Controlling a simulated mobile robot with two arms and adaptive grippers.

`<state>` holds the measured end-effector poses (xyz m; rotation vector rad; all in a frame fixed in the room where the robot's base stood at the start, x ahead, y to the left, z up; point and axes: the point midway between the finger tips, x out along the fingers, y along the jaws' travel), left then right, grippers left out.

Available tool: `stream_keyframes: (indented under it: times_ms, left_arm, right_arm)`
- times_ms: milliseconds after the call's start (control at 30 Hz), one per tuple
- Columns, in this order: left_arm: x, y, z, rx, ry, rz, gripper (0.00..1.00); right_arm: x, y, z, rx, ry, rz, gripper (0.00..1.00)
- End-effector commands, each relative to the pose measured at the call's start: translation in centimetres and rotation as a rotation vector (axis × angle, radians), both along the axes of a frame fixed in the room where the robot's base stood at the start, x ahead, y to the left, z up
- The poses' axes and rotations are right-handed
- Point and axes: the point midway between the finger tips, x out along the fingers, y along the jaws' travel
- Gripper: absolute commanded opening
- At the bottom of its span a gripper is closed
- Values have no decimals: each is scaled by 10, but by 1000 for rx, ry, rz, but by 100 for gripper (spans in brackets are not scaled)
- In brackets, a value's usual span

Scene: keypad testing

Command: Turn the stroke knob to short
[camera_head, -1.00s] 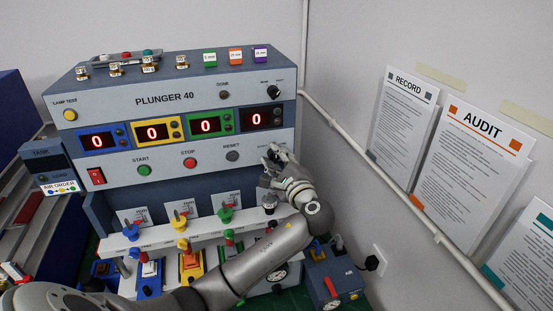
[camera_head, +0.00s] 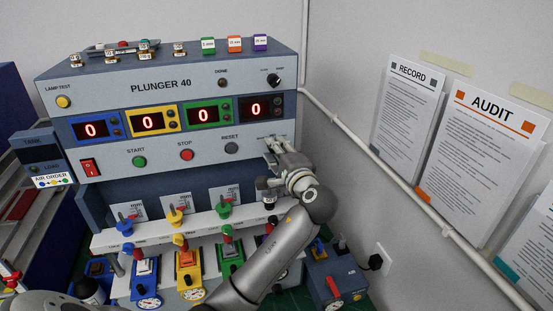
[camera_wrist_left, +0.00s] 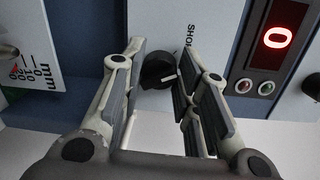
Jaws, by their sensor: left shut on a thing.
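The stroke knob (camera_wrist_left: 158,72) is a black round knob with a white pointer mark, on the light panel in the left wrist view. A printed label starting "SHO" (camera_wrist_left: 190,36) runs sideways beside it. My left gripper (camera_wrist_left: 160,78) has its fingers on either side of the knob, shut on it. In the head view my left gripper (camera_head: 272,145) reaches the right end of the control panel (camera_head: 110,165), right of RESET, and hides the knob there. The pointer slants toward the right finger in the wrist view. My right gripper is not in view.
Another black knob (camera_head: 275,81) sits at the upper right of the machine. Several displays (camera_head: 148,122) read 0. START, STOP and RESET buttons (camera_head: 231,147) are left of my gripper. Below my wrist are coloured valves (camera_head: 223,207); a wall with posters (camera_head: 490,160) stands at right.

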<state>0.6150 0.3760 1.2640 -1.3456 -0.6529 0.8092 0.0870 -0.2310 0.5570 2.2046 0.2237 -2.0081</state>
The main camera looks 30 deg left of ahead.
Motion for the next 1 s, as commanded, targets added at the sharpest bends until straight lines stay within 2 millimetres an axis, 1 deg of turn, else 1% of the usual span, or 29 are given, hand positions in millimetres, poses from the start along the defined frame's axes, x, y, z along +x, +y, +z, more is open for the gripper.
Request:
stream_keyframes:
  times_ms: [33,100,400,700,1000]
  left_arm:
    - [0,-1,-6,-33,-33,0,5]
    - [0,-1,-5,-73,-79,-1,5]
    - [0,-1,-4,-203,-231,0,5]
    - [0,0,-2,-267,-305,0,5]
    - [0,0,-2,-278,-318,0,6]
  right_arm:
    - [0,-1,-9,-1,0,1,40]
    - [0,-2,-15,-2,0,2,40]
    - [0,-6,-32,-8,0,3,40]
    - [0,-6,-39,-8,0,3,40]
    - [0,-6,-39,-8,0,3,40]
